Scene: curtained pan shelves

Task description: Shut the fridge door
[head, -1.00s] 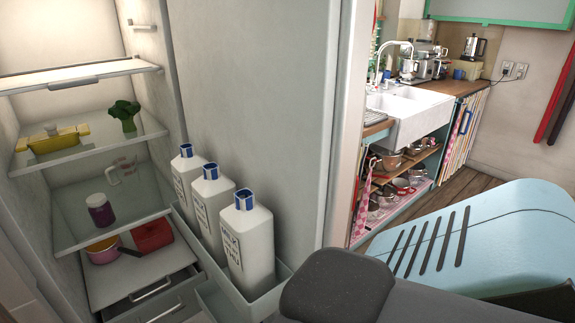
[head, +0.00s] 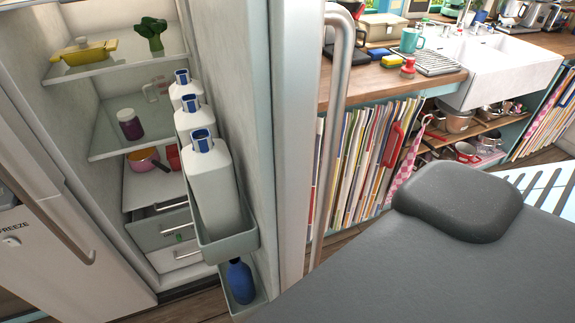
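The fridge stands open at the left of the head view, its lit interior with glass shelves (head: 120,135) showing. The fridge door (head: 262,110) is seen nearly edge-on, swung out toward me, with a long metal handle (head: 335,120) on its outer side. White milk bottles (head: 213,185) stand in the door bin (head: 228,245), with a blue bottle (head: 241,281) in a bin below. A gap remains between door and fridge body. A large dark grey part of my own arm fills the lower right. Neither gripper's fingers show.
A freezer door (head: 70,255) with a handle is at the left. Right of the fridge door is a wooden counter (head: 390,85) with a white sink (head: 500,70), books below it and pans on a shelf. Wooden floor shows at the bottom.

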